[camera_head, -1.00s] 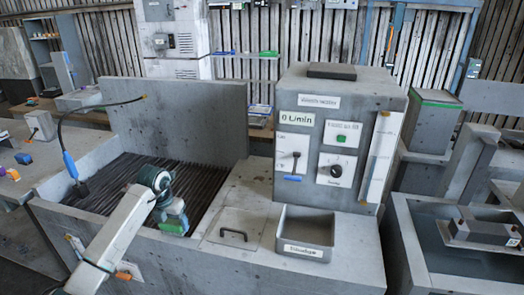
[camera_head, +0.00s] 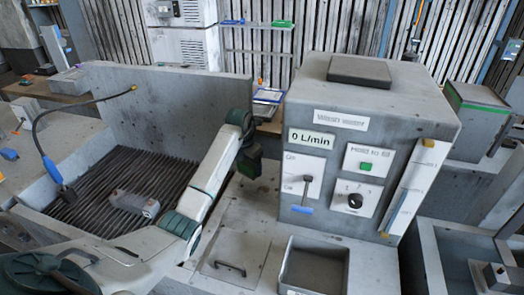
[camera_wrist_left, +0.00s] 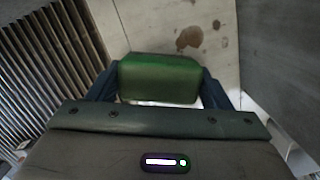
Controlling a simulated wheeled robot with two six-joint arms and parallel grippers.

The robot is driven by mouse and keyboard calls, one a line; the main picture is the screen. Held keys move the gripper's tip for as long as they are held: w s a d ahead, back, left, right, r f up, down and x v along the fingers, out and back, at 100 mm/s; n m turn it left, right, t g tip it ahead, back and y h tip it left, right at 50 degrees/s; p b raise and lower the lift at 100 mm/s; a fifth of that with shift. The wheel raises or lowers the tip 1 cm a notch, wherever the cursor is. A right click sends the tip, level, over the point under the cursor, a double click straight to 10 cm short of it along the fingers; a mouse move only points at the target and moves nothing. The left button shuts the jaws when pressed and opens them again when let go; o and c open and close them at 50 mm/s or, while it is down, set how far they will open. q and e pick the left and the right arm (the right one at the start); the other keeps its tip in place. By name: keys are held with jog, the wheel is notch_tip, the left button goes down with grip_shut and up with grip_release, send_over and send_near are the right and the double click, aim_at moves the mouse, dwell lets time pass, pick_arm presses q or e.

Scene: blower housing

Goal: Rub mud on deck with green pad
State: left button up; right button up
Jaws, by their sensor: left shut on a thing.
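The green pad (camera_wrist_left: 160,78) is held between the dark fingers of my left gripper (camera_wrist_left: 158,84) in the left wrist view. In the head view my left gripper (camera_head: 249,163) is over the back part of the grey deck (camera_head: 232,212), beside the grate and left of the control box. Brown mud spots (camera_wrist_left: 189,38) lie on the pale deck just beyond the pad in the wrist view. I cannot make out the mud in the head view. Whether the pad touches the deck is unclear. My right gripper is not in view.
A slatted grate (camera_head: 85,205) with a grey part (camera_head: 134,203) on it lies left of the deck. The control box (camera_head: 365,150) stands to the right. An open tray (camera_head: 312,268) and a handled lid (camera_head: 232,258) are at the front. A blue-handled hose (camera_head: 52,170) arches at left.

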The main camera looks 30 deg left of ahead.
pick_arm(q)
jog(key=shift+w+d+r, duration=0.2)
jog(key=shift+w+d, duration=0.05)
jog(key=shift+d, duration=0.25)
jog(key=shift+a+f+b, duration=0.1)
jog(key=shift+f+b, duration=0.25)
jog(key=shift+b, duration=0.1)
jog(key=b, duration=0.3)
send_over(252, 187)
notch_tip(252, 187, down, 4)
jog(key=shift+f, duration=0.45)
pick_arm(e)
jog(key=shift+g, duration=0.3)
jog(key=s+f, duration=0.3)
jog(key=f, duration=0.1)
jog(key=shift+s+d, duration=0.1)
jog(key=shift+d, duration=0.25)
pick_arm(q)
jog(key=shift+f+b, duration=0.25)
jog(key=shift+b, duration=0.1)
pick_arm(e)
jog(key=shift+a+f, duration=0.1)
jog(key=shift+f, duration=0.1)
pick_arm(q)
jog(key=shift+f, duration=0.1)
